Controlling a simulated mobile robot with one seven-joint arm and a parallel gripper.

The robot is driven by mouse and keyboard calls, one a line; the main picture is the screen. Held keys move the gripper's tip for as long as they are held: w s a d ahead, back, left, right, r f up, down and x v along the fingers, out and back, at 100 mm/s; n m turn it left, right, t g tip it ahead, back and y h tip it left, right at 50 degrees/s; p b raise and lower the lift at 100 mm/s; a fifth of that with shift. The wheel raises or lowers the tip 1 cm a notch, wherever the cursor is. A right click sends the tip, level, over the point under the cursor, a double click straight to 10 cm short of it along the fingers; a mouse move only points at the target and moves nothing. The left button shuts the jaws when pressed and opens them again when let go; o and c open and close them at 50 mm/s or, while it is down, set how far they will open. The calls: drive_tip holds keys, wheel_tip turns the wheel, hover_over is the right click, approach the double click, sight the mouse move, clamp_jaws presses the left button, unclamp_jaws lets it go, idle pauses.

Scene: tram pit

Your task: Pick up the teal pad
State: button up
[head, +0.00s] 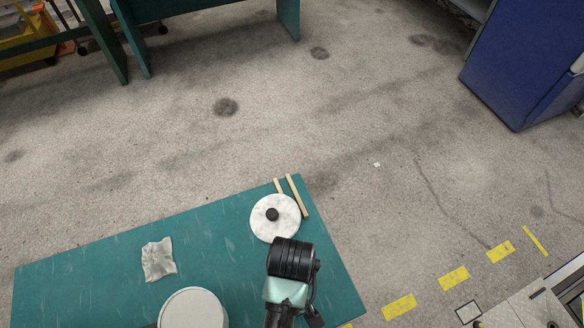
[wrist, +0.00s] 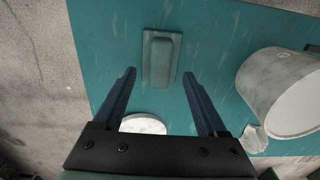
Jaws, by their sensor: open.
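The teal pad (wrist: 161,58) lies on the teal table (wrist: 215,40), close to it in colour. It is a flat rectangular plate with a raised, rounded block along its middle. My gripper (wrist: 159,75) is open and empty, its two dark blue fingers spread wide apart. In the wrist view the pad shows just beyond the fingertips, roughly centred between them. I cannot tell how high the fingers are above it. In the head view my arm reaches over the table's right part, and the pad and fingers are not visible.
A white disc with a black knob (head: 274,219) and two wooden strips (head: 298,196) lie at the table's far right. A pale cylindrical container (wrist: 279,92) stands beside the pad. A crumpled pale cloth (head: 158,260) lies on the left. A blue cabinet (head: 520,65) stands far right.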

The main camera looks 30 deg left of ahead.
drive_tip(key=shift+s+f, duration=0.2)
drive_tip(key=shift+f, duration=0.35)
wheel_tip(320, 180, down, 4)
drive_tip(key=shift+w+f+p, duration=0.1)
drive_tip(key=shift+w+p, duration=0.05)
drive_tip(key=shift+p, duration=0.3)
clamp_jaws()
